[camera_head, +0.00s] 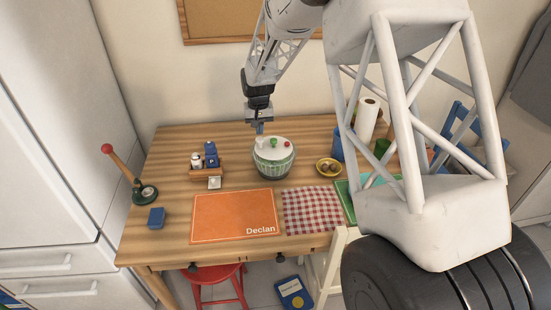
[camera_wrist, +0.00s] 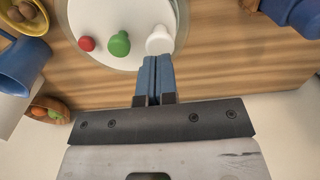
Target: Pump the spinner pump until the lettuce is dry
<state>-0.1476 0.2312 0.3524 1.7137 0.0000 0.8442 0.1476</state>
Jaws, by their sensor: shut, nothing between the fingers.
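The salad spinner (camera_head: 273,161) stands on the wooden table, with a white lid and a green-edged see-through bowl. Its lid (camera_wrist: 112,30) carries a red knob (camera_wrist: 87,44), a green knob (camera_wrist: 119,43) and a white knob (camera_wrist: 159,40). Which knob is the pump is not marked. My gripper (camera_head: 259,129) is above the back left edge of the spinner, pointing down. In the wrist view its blue fingers (camera_wrist: 158,62) are shut together and empty, close beside the white knob; I cannot tell whether they touch it. The lettuce cannot be made out.
A wooden caddy (camera_head: 207,171) with shakers stands left of the spinner, a small bowl (camera_head: 329,167) to its right. An orange mat (camera_head: 235,215) and a checked cloth (camera_head: 312,209) lie in front. A paper towel roll (camera_head: 367,119) and blue cup (camera_head: 336,145) stand at right.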

